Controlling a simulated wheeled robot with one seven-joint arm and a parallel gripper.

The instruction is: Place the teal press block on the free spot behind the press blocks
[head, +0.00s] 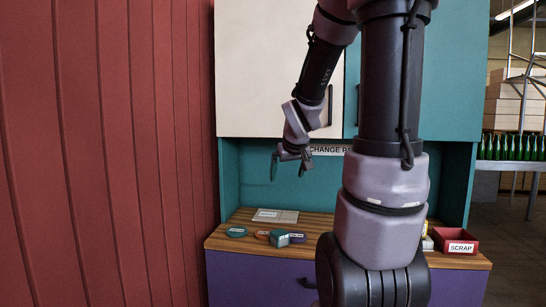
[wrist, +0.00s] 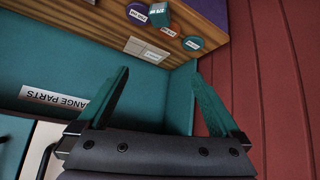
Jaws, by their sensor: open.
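The teal press block (head: 280,238), a squarish block with a pale label, stands at the counter's front among the other blocks. It also shows at the top of the wrist view (wrist: 158,15). Beside it are a purple block (head: 297,238), a reddish block (head: 262,235) and a round teal block (head: 236,231). Behind them lies a pale flat plate (head: 275,216) with a white label and nothing standing on it; it also shows in the wrist view (wrist: 147,48). My gripper (head: 289,172) is open and empty, in the air above the counter, well apart from the blocks.
A red SCRAP bin (head: 456,241) stands at the counter's right end. My arm hides part of the counter's middle. Cabinets (head: 270,80) hang above, with a teal back panel below. A red wall (head: 110,150) stands close on the left.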

